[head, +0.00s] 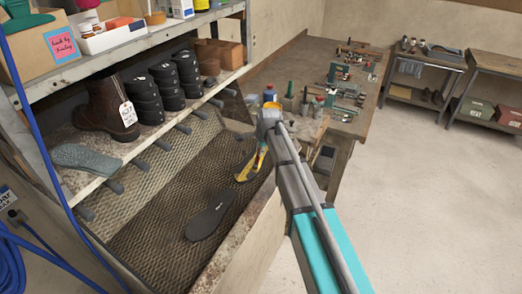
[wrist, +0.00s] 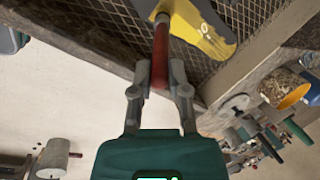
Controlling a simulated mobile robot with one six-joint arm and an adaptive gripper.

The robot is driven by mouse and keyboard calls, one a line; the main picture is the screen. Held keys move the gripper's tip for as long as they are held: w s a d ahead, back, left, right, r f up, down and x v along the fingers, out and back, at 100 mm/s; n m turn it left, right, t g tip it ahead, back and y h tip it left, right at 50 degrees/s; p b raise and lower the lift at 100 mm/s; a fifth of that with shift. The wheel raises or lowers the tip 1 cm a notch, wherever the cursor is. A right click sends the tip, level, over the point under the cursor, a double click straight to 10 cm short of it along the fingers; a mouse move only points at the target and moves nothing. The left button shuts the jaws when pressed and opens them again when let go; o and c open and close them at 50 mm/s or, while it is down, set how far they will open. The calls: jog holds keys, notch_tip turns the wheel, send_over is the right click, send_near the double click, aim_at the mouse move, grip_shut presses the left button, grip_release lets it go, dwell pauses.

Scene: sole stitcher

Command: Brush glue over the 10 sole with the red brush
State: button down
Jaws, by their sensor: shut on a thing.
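My gripper (wrist: 160,90) is shut on the red handle of a brush (wrist: 160,50) in the wrist view. The brush points up the picture. A dark grey sole (head: 210,217) lies flat on the mesh, nearer and to the left, with a small unreadable mark.
The mesh tray (head: 150,240) has a raised front edge. A shelf (head: 150,50) above it holds a brown boot (head: 108,108), stacked black soles (head: 165,85) and boxes. A workbench (head: 340,110) with bottles and tools stands behind my gripper. The floor at right is clear.

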jog(key=shift+s, duration=0.15)
jog(key=shift+s, duration=0.85)
jog(key=shift+s+a, duration=0.7)
jog(key=shift+a, duration=0.05)
